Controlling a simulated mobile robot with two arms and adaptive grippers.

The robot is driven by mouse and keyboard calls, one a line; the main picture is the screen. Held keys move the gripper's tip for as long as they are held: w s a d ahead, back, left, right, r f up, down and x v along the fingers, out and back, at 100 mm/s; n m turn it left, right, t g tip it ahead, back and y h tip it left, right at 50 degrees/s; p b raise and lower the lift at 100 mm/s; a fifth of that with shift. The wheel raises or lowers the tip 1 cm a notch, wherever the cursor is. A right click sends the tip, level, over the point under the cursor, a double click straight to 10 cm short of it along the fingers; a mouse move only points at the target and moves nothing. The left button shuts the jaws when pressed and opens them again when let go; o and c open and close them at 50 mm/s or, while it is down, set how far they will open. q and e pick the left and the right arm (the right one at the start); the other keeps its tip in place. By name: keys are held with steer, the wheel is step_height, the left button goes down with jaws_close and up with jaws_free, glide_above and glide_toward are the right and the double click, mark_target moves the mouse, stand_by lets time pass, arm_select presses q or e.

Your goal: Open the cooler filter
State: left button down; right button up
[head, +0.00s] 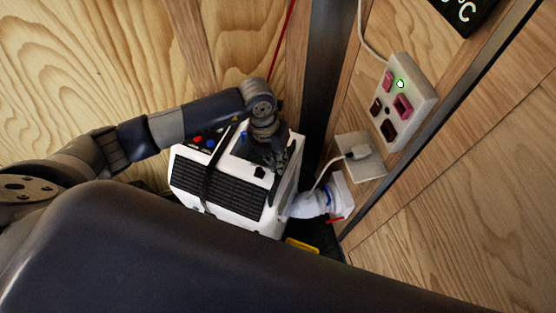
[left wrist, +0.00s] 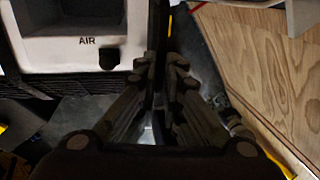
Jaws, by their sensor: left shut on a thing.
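The cooler (head: 190,179) is a white box with black slatted grilles, tilted in the head view. Its white face marked "AIR" (left wrist: 86,55) shows at upper left in the left wrist view. My left gripper (head: 277,165) reaches down onto the cooler's right part. In the left wrist view its two fingers (left wrist: 163,72) are close together around a thin dark upright edge beside the cooler's white face. This edge seems to be part of the cooler filter, but the fingers hide most of it. I cannot tell whether the filter is open. My right gripper is not in view.
A white hose (head: 308,204) leaves the cooler's right side toward the wall. A socket plate (head: 361,156) and a switch panel (head: 404,100) with a green light are on the wooden wall at right. A dark post (head: 326,70) stands behind. A yellow object (head: 301,246) lies below the cooler.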

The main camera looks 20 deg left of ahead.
arm_select(q)
step_height(320, 180, up, 18)
steer(key=p, duration=0.7)
steer(key=shift+p, duration=0.35)
steer(key=c, duration=1.7)
jaws_free()
steer(key=shift+f, duration=0.1)
steer(key=r, duration=0.4)
steer(key=a+r, duration=0.1)
steer(key=r, duration=0.3)
steer(key=a+r, duration=0.1)
steer(key=r, duration=0.2)
steer(key=shift+a+r, duration=0.2)
steer(key=shift+r, duration=0.2)
